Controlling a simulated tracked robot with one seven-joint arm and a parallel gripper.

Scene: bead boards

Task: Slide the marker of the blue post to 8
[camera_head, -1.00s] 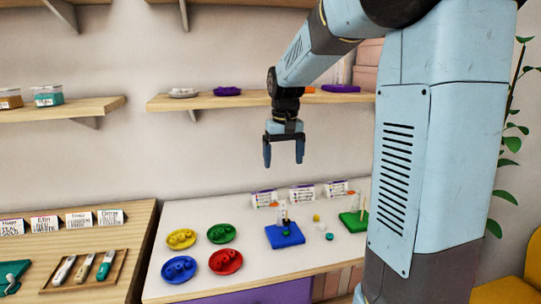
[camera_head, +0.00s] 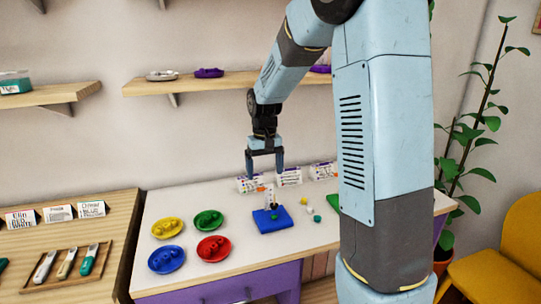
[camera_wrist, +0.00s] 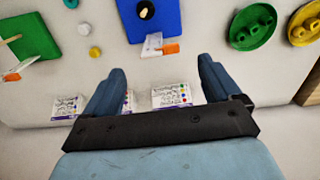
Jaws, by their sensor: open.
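The blue board (camera_head: 273,219) with its upright post (camera_head: 269,196) stands on the white table, below my gripper (camera_head: 265,170) in the head view. In the wrist view the blue board (camera_wrist: 172,22) is at the top, with a dark and pale round end near its middle. At its near edge is a clear upright strip (camera_wrist: 153,42) with an orange marker (camera_wrist: 170,48). My gripper (camera_wrist: 160,68) is open and empty, pointing down, its fingers spread either side of the strip in the picture and apart from it. The marker's number cannot be read.
A green board (camera_wrist: 30,30) with another orange marker (camera_wrist: 14,76) lies left in the wrist view. Loose beads (camera_head: 310,210) lie between the boards. Printed cards (camera_head: 289,177) stand behind. Red (camera_head: 225,254), yellow (camera_head: 155,232), green (camera_head: 220,224) and blue (camera_head: 153,268) dishes are at left.

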